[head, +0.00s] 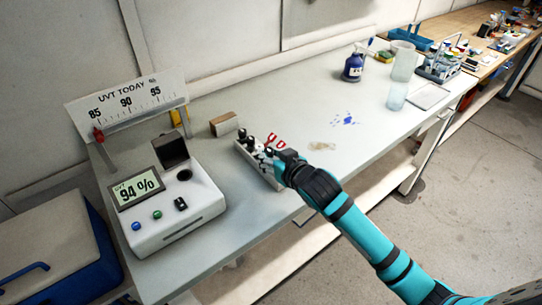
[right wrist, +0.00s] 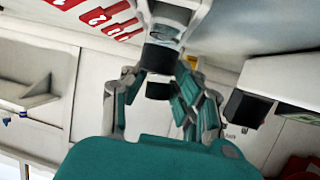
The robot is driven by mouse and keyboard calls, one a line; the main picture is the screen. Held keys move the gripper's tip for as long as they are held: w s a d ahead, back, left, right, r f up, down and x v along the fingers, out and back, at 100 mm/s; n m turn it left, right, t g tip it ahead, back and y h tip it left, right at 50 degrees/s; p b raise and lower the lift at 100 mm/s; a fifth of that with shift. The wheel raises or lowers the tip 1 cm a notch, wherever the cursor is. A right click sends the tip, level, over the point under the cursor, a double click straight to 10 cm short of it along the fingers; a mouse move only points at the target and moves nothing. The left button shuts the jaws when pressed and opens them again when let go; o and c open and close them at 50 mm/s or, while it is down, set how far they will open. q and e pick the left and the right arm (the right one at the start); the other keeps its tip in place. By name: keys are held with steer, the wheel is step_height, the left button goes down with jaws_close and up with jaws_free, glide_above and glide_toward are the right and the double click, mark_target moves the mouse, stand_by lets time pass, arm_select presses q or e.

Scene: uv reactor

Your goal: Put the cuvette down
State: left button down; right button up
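My right gripper (head: 284,168) is at the narrow white rack (head: 262,174) on the bench, where several black-capped pieces stand close together. In the right wrist view, the fingers of my right gripper (right wrist: 158,72) sit on both sides of a black-capped cuvette (right wrist: 160,58) and appear closed on it. A second black piece shows just below it between the fingers. The gripper hides part of the rack in the head view, so I cannot tell whether the cuvette touches the rack. My left gripper is in neither view.
The UVT meter (head: 191,213) stands left of the rack, lid up, reading 94 %. A cardboard box (head: 224,124) and red-handled tool (head: 274,141) lie near the rack. A blue bottle (head: 353,68) and clear beakers (head: 397,96) stand farther back. The mid-bench is mostly clear.

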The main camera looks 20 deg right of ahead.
steer(key=o, duration=0.4)
steer(key=shift+w+d+f, duration=0.15)
steer(key=shift+f, duration=0.55)
steer(key=shift+r, duration=0.25)
steer(key=b+v, duration=0.1)
steer(key=v, duration=1.1)
steer(key=shift+r, duration=0.2)
